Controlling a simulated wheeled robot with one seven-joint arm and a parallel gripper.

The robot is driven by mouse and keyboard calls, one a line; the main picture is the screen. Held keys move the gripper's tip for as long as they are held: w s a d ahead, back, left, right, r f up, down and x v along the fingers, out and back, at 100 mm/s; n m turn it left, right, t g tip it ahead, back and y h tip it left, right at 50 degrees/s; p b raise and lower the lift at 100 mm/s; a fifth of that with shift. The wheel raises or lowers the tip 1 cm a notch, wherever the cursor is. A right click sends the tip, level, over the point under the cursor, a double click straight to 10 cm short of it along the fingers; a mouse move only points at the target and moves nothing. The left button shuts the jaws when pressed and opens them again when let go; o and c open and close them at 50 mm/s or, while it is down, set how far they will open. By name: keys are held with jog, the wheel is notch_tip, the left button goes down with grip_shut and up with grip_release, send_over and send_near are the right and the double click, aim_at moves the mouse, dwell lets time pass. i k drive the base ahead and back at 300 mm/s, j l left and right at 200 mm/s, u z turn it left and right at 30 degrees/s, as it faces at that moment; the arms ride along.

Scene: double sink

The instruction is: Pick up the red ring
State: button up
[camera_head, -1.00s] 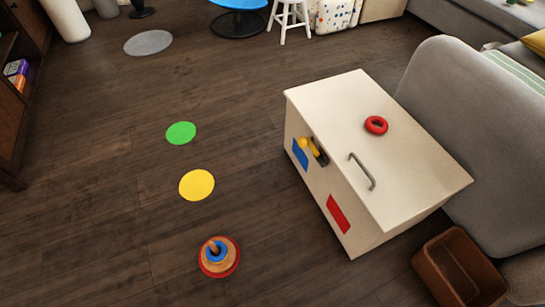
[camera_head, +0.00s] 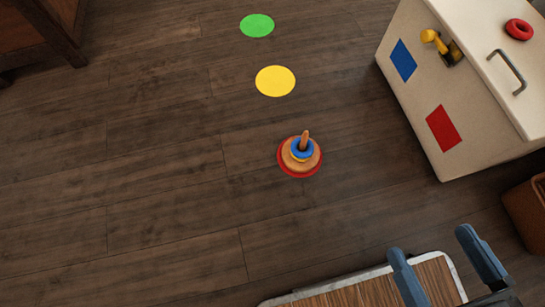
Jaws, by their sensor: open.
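The red ring (camera_head: 519,29) lies flat on top of the white box (camera_head: 505,85), near the upper right corner of the head view and just behind the box's grey handle. My gripper (camera_head: 438,245) is at the bottom right, with two blue-grey fingers spread apart and nothing between them. It is well apart from the ring, which lies farther away and to the upper right. A ring stacker (camera_head: 300,155) with a red base, several rings and a wooden peg stands on the floor left of the box.
A grey handle (camera_head: 510,72) stands up from the box's top. A yellow floor disc (camera_head: 275,81) and a green one (camera_head: 257,26) lie left of the box. A brown basket (camera_head: 528,210) is at the right edge.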

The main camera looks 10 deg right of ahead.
aim_at(526, 32)
jog(key=z, duration=1.2)
